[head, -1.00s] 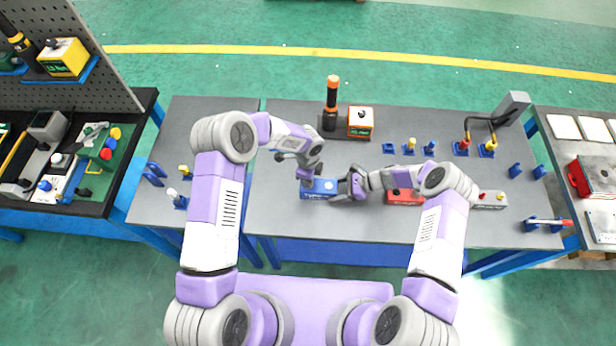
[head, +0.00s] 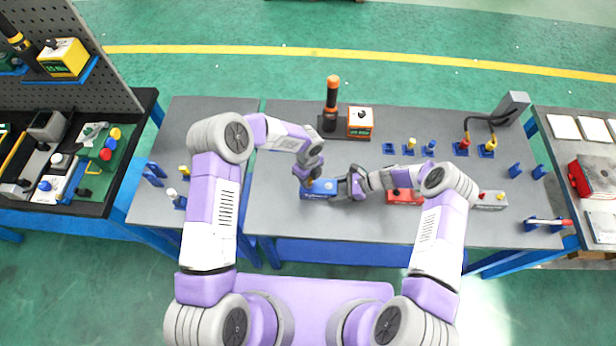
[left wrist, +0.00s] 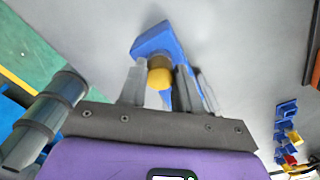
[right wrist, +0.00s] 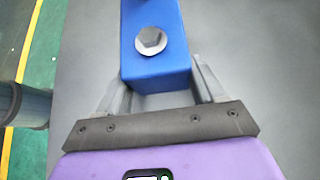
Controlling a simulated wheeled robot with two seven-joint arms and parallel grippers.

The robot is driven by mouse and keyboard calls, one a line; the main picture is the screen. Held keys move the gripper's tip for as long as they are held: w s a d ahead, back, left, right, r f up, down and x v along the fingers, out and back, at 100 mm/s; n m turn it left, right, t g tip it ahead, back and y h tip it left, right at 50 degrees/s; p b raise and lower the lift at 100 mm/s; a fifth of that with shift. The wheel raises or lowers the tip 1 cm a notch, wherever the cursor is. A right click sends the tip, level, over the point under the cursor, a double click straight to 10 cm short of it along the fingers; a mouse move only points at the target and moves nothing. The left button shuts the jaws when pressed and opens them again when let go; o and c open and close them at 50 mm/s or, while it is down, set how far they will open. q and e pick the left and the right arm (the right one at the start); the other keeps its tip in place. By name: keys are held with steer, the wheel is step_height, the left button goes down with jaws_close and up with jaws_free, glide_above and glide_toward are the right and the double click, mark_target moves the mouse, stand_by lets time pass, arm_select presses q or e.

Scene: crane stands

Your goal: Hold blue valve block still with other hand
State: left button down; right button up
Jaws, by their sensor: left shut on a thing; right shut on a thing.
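The blue valve block (head: 320,188) lies on the grey table near its front edge. My left gripper (head: 307,183) is above the block's left part. In the left wrist view, the left fingers (left wrist: 160,80) are shut on a yellow knob (left wrist: 160,76) over the block (left wrist: 153,40). I cannot tell how far the knob is seated.
A red block (head: 404,197) and a grey block (head: 490,200) lie to the right. Behind are an orange-topped tool (head: 332,96), an orange-and-white box (head: 360,122) and small blue stands (head: 430,148). The table's middle behind the arms is clear.

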arm_select(q)
steer(key=m, duration=0.5)
steer(key=c, duration=0.7)
jaws_free()
steer(key=shift+c, duration=0.8)
